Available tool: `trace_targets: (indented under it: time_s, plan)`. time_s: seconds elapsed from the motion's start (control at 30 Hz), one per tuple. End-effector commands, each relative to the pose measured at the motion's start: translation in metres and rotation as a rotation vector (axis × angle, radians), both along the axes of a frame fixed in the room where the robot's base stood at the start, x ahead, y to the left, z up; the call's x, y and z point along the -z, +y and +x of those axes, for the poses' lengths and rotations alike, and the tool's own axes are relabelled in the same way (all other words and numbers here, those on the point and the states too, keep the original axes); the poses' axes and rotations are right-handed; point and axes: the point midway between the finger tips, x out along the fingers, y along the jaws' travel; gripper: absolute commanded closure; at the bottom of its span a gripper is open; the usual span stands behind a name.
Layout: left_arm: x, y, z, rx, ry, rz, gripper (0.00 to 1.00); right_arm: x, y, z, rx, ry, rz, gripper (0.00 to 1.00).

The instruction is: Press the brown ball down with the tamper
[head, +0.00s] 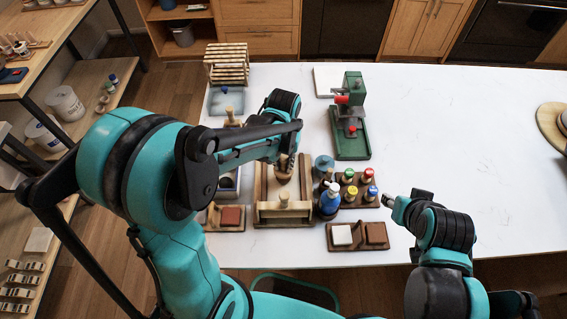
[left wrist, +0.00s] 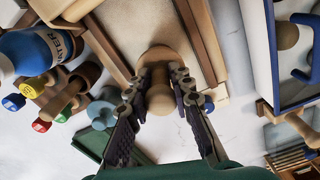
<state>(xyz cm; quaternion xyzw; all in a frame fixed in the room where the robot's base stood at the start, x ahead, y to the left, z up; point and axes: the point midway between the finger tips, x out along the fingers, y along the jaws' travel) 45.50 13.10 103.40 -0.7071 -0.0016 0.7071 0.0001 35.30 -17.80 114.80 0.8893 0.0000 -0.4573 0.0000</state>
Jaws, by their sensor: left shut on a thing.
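The tamper, a tan wooden tool with a round foot and a knobbed handle, shows in the left wrist view (left wrist: 160,99) and in the head view (head: 284,176). My left gripper (left wrist: 162,92) is shut on its handle, one finger on each side. In the head view this gripper (head: 286,158) is over the wooden tray (head: 263,193), and the tamper's foot is over the tray's pale floor. I cannot tell whether the foot touches anything. I cannot make out the brown ball; the tamper may hide it. My right gripper (head: 391,202) is at the right, away from the tray, holding nothing visible.
A blue bottle (head: 329,203) and a rack of coloured-cap bottles (head: 350,188) stand close right of the tray. A green press (head: 350,130) is behind them. Two block trays (head: 357,237) (head: 226,217) lie in front and left. The table's right side is mostly clear.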

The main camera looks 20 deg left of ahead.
Motion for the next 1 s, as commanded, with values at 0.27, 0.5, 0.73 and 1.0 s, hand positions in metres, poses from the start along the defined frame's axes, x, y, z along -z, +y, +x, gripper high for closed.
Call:
trace_targets:
  time_s: [0.27, 0.5, 0.73, 1.0]
  plan:
    - [0.0, 0.0, 0.0, 0.0, 0.0, 0.0, 1.0, 0.0, 0.0, 0.0, 0.0, 0.0, 0.0, 0.6]
    - [0.001, 0.0, 0.0, 0.0, 0.0, 0.0, 1.0, 0.001, 0.0, 0.0, 0.0, 0.0, 0.0, 0.6]
    - [0.007, 0.0, 0.0, 0.0, 0.0, 0.0, 1.0, 0.007, 0.0, 0.0, 0.0, 0.0, 0.0, 0.6]
    - [0.014, 0.0, 0.0, 0.0, 0.0, 0.0, 1.0, 0.013, 0.0, 0.0, 0.0, 0.0, 0.0, 0.6]
